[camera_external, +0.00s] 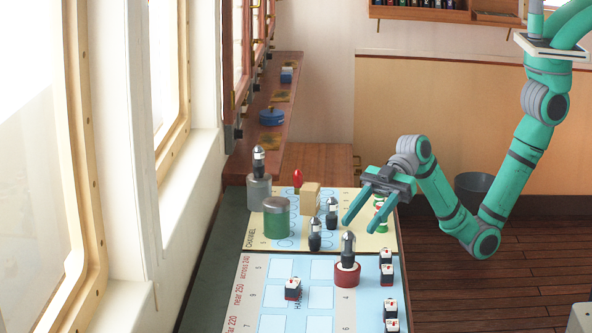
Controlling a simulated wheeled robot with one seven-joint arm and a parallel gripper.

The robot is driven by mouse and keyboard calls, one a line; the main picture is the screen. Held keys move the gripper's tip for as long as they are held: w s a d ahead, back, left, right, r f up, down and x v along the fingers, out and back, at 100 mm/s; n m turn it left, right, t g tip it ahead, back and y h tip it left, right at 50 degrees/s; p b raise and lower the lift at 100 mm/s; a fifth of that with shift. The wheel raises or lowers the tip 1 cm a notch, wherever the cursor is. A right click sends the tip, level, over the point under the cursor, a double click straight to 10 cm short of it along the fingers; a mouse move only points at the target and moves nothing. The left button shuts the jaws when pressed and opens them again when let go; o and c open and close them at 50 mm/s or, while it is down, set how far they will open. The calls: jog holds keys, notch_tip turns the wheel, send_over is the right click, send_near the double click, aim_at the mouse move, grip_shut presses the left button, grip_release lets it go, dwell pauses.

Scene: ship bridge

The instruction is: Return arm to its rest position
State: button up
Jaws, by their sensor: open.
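My teal arm comes in from the upper right and bends down low over the floor, then back up to the board table. My gripper (360,226) is open, with its two teal fingers apart and pointing down-left over the right side of the yellow channel board (258,236). Nothing shows between the fingers. A small green, white and red piece (380,221) stands beside the right finger, partly hidden by it; I cannot tell whether they touch.
Dark-topped pieces (314,237) stand left of my gripper, near a green cylinder (277,220) and a tan block (310,198). A red-based piece (347,268) and several small ship blocks (386,275) stand on the blue board (270,299). Open floor and a grey bin (472,188) lie right.

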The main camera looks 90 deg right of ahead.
jog(key=shift+v, duration=0.8)
